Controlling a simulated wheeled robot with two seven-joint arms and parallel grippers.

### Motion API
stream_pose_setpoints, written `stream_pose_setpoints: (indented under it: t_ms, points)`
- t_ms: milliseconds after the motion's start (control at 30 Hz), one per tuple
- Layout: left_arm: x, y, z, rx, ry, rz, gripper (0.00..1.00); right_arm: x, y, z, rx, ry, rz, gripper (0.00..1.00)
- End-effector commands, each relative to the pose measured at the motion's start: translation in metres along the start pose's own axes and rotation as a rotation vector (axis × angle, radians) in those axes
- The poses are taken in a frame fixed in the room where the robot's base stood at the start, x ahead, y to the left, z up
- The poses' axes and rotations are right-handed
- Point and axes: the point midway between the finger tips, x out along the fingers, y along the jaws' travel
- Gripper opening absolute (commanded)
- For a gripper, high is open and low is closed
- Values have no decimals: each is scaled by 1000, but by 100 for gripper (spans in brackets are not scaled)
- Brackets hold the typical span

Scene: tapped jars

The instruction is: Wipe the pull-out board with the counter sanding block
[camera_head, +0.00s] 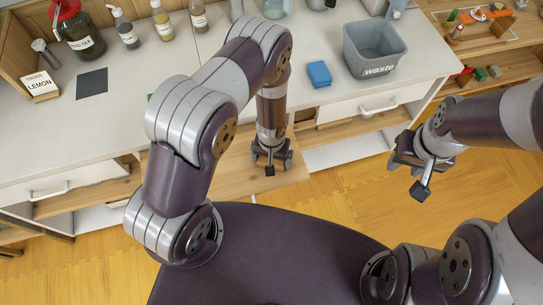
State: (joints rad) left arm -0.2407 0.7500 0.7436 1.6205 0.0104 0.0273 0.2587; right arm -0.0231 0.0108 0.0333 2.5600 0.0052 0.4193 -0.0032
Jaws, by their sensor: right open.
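A blue block (319,74), which looks like the counter sanding block, lies on the white counter left of the grey waste bin. The pull-out board (226,176) is a light wooden board sticking out below the counter's front edge, partly hidden by my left arm. My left gripper (271,158) points down over the board's right part; whether it touches the board, and how far its jaws are apart, I cannot tell. My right gripper (408,165) is open and empty, over the floor in front of the counter, well away from the blue block.
A grey waste bin (374,50) stands right of the block. A dark mat (92,83), a lemon order card (40,86) and several bottles stand at the counter's left and back. A white drawer (368,107) with a handle is below the bin. Wooden shelves are at right.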

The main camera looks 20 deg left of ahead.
Motion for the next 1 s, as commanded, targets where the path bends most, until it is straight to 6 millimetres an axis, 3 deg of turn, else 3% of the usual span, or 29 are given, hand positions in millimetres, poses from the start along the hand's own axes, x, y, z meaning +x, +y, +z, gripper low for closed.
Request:
stream_pose_setpoints:
  t_ms: [600,1000]
  points:
    - [0,-40,23,-1,-1,0,70,-8,0,-1,0,0,0,43]
    - [0,-44,26,0,-1,0,70,-9,0,-1,0,0,0,43]
